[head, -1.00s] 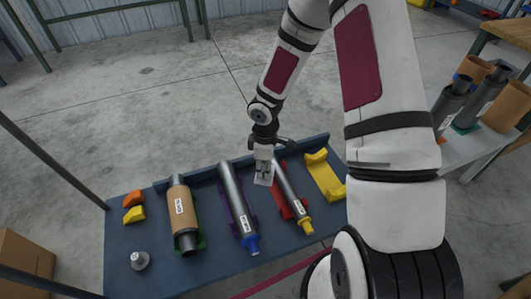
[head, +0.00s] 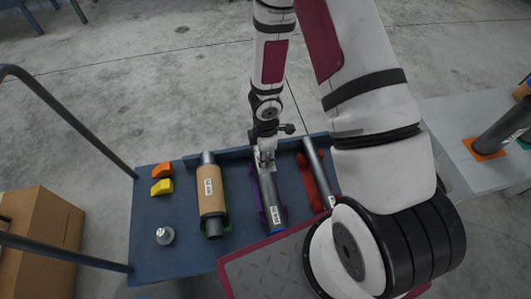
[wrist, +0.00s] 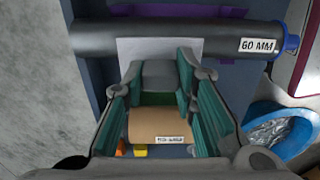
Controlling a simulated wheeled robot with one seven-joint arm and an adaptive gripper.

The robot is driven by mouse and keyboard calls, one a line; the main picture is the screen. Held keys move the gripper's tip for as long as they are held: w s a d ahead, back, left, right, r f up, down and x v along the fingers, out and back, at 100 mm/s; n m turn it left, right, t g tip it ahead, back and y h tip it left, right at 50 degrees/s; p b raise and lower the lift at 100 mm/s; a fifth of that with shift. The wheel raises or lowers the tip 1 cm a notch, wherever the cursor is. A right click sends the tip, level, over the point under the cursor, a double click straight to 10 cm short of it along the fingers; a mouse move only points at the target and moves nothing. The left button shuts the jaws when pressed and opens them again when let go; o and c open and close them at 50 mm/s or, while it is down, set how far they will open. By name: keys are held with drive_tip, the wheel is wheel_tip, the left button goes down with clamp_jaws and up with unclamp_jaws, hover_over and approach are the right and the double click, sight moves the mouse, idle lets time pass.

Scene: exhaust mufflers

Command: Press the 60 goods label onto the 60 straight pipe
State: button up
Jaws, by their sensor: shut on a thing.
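The 60 straight pipe (head: 269,190) is a grey tube in a purple cradle (wrist: 195,12) on the blue bench; in the wrist view the pipe (wrist: 205,37) carries a small "60 MM" tag and ends in a blue cap at right. My gripper (head: 265,158) is over the far part of this pipe. It is shut on a blank-looking white label (wrist: 158,48), which overlaps the pipe's side in the wrist view. I cannot tell whether label and pipe touch; any print on the label is hidden.
A brown-wrapped muffler (head: 211,200) lies left of the pipe, and another grey pipe (head: 317,170) in a red cradle lies right. Orange (head: 162,169) and yellow (head: 162,187) blocks and a small silver piece (head: 165,236) sit at left. A blue bin (wrist: 285,125) shows in the wrist view.

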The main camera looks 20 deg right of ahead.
drive_tip(key=shift+f+b, duration=3.5)
drive_tip(key=shift+f+b, duration=0.4)
drive_tip(key=shift+r, duration=0.15)
drive_tip(key=shift+r+p, duration=0.4)
drive_tip(key=shift+p, duration=0.05)
drive_tip(key=shift+f+b, duration=0.4)
drive_tip(key=shift+r+p, duration=3.2)
drive_tip(key=shift+r, duration=0.2)
drive_tip(key=shift+d+r, duration=0.1)
